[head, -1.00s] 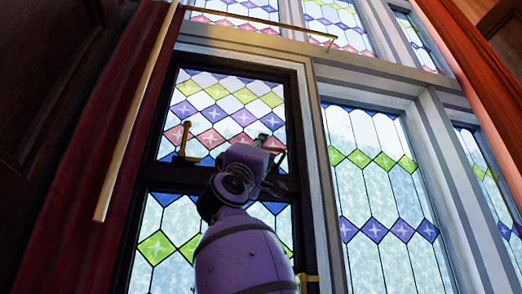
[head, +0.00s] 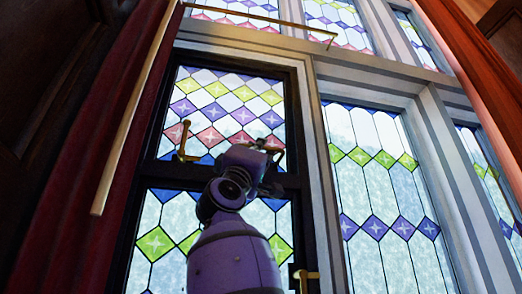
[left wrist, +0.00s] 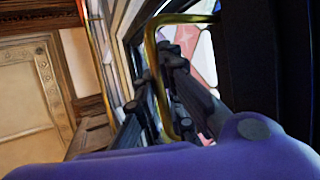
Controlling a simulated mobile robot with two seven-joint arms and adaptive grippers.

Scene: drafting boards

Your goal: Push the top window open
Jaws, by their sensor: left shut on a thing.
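The top window (head: 228,100) is a dark-framed stained-glass pane with green, purple and pink diamonds. It has a brass handle (head: 183,143) low on its left side and a right brass handle (head: 277,150) low on its right side. My left gripper (head: 267,155) is at the right handle, partly hidden by my purple wrist. In the left wrist view, the dark fingers (left wrist: 168,95) are shut on that brass handle (left wrist: 152,62). My right gripper is not in view.
A lower stained-glass window (head: 160,240) sits below, with a brass handle (head: 307,276) at its right edge. Fixed panes (head: 375,180) stand to the right. A red curtain (head: 75,235) and a brass rod (head: 135,115) are at the left.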

